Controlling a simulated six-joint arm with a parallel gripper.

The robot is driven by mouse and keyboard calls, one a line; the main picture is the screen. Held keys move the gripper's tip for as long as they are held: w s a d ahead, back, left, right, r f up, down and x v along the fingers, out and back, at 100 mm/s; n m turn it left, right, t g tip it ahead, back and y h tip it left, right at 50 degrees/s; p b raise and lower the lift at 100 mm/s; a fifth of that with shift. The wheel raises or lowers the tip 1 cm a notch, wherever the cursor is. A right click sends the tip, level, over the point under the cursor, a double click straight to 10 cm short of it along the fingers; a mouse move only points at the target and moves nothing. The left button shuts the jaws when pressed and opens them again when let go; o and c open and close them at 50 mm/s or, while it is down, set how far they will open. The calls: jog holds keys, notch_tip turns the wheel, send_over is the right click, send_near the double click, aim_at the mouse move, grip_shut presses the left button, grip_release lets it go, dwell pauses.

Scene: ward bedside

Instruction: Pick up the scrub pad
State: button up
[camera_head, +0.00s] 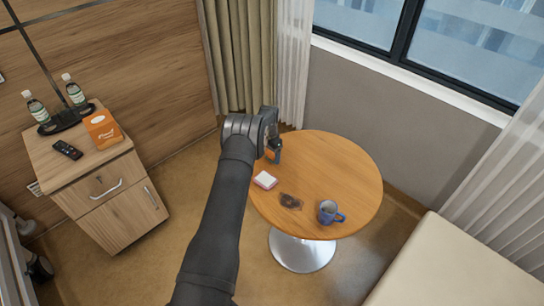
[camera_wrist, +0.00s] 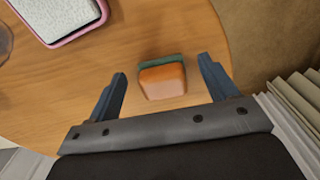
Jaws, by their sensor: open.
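The scrub pad (camera_wrist: 162,80) is an orange block with a dark green layer along its far side. In the wrist view it lies on the wooden round table, between and slightly beyond the fingertips of my gripper (camera_wrist: 162,75). My gripper is open, with a finger on each side of the pad and a gap to both. In the head view my gripper (camera_head: 273,146) is over the far left part of the table, and a bit of the orange pad (camera_head: 271,155) shows beside it. The rest of the pad is hidden there.
The table's edge is close to the pad. A curtain (camera_head: 245,60) hangs behind. The table's right side is clear.

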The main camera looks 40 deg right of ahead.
aim_at(272, 155)
jog(key=shift+f, duration=0.4)
jog(key=shift+c, duration=0.5)
jog(key=c, duration=1)
jog(key=shift+o, duration=0.2)
jog(key=shift+r, duration=0.15)
jog(key=shift+r, duration=0.3)
jog(key=r, duration=0.2)
jog(key=s+r, duration=0.1)
jog(key=r, duration=0.1)
jog(key=shift+d, duration=0.15)
jog(key=s+d+r, duration=0.1)
jog(key=s+r, duration=0.5)
jog(key=s, duration=0.4)
jog(key=shift+s, duration=0.3)
